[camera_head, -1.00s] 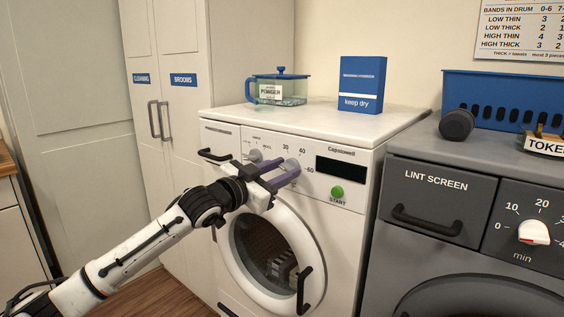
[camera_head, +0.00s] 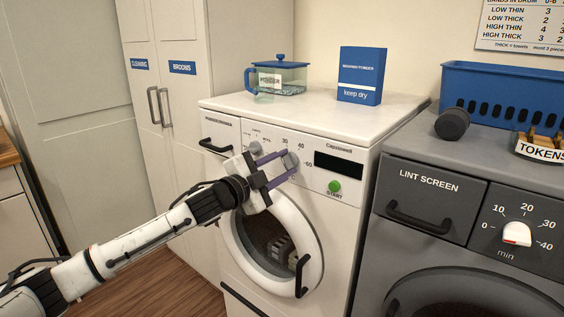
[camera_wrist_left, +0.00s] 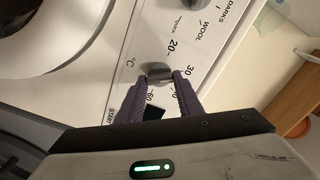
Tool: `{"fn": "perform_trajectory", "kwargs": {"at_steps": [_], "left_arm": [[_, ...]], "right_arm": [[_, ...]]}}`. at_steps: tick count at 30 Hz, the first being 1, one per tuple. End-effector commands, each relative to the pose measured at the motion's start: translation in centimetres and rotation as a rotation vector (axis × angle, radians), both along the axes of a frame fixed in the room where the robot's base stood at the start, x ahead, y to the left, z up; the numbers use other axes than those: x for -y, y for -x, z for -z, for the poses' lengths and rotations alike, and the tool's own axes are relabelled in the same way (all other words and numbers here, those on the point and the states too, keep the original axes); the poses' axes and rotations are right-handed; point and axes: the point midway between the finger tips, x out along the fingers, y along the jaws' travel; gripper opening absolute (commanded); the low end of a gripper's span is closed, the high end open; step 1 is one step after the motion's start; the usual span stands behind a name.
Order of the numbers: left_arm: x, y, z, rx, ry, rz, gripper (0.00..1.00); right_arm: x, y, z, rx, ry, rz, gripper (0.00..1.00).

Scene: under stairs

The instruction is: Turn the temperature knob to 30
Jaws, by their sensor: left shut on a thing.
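The temperature knob (camera_head: 291,160) is a round grey dial on the white washer's front panel, with 20, 30, 40 and 60 printed around it. My left gripper (camera_head: 286,163) has its two purple fingers on either side of the knob, closed on it. In the left wrist view the grey knob (camera_wrist_left: 157,71) sits between the fingertips of the left gripper (camera_wrist_left: 161,82). There the 20 and 30 marks are readable, and the 40 is partly covered by a finger. I cannot tell exactly which mark the knob points to. My right gripper is out of view.
A second grey knob (camera_head: 254,148) is left of the temperature knob. A dark display (camera_head: 339,165) and green START button (camera_head: 334,187) lie to its right. The round washer door (camera_head: 313,245) is below. A grey dryer (camera_head: 430,168) stands at the right.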

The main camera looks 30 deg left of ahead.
Motion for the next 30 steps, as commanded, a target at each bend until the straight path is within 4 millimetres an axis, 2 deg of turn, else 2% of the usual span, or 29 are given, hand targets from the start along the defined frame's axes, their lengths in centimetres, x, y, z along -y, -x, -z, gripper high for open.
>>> {"fn": "perform_trajectory", "kwargs": {"at_steps": [17, 18, 20, 30], "left_arm": [[0.04, 0.00, 0.01, 0.003, -0.028, 0.001, 0.10], [0.04, 0.00, 0.01, 0.003, -0.028, 0.001, 0.40], [0.04, 0.00, 0.01, 0.003, -0.028, 0.001, 0.50], [0.00, 0.11, 0.05, 0.002, -0.028, 0.000, 0.52]], "right_arm": [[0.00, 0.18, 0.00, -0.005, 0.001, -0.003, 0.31], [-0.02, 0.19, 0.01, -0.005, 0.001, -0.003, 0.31], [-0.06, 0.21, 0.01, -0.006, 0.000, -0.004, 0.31], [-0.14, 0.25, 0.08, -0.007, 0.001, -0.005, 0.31]]}}
